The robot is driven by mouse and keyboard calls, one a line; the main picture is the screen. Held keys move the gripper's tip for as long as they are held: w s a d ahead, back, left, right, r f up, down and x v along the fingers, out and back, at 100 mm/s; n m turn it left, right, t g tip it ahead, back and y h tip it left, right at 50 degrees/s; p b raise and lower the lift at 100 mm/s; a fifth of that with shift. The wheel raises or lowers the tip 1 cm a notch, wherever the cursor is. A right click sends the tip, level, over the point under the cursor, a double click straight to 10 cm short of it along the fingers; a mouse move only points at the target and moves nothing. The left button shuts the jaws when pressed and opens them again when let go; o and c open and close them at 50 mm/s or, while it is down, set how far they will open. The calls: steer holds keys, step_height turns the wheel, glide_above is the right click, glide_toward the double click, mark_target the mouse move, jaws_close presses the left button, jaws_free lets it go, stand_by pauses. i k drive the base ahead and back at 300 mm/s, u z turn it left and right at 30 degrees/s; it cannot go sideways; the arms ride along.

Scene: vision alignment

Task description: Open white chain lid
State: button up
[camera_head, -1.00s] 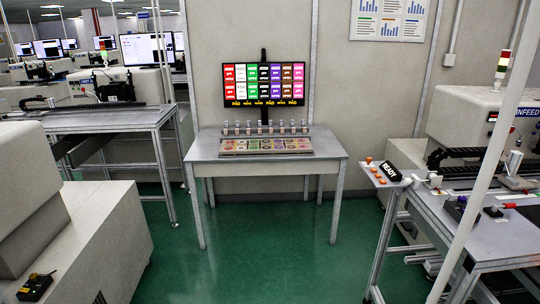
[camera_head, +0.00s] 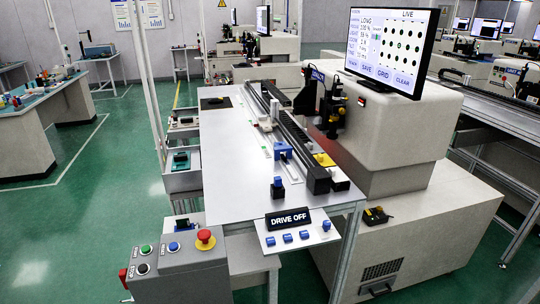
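I cannot single out a white chain lid for certain. A white-topped bench (camera_head: 225,150) stands in the middle, with a long black rail or chain channel (camera_head: 296,143) running along its right side. A narrow pale strip (camera_head: 290,170) lies left of the channel, and a blue piece (camera_head: 283,150) sits near it. A blue-and-black knob-like part (camera_head: 278,187) stands nearer the front. My gripper is not in view.
A "DRIVE OFF" sign (camera_head: 287,219) stands at the bench front above several blue switches. A grey control box (camera_head: 180,265) carries a red mushroom button (camera_head: 205,239). A monitor (camera_head: 390,45) and white machine (camera_head: 400,130) stand right. Green floor (camera_head: 110,210) is open at left.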

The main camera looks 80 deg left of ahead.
mark_target(336, 174)
steer(key=u, duration=1.8)
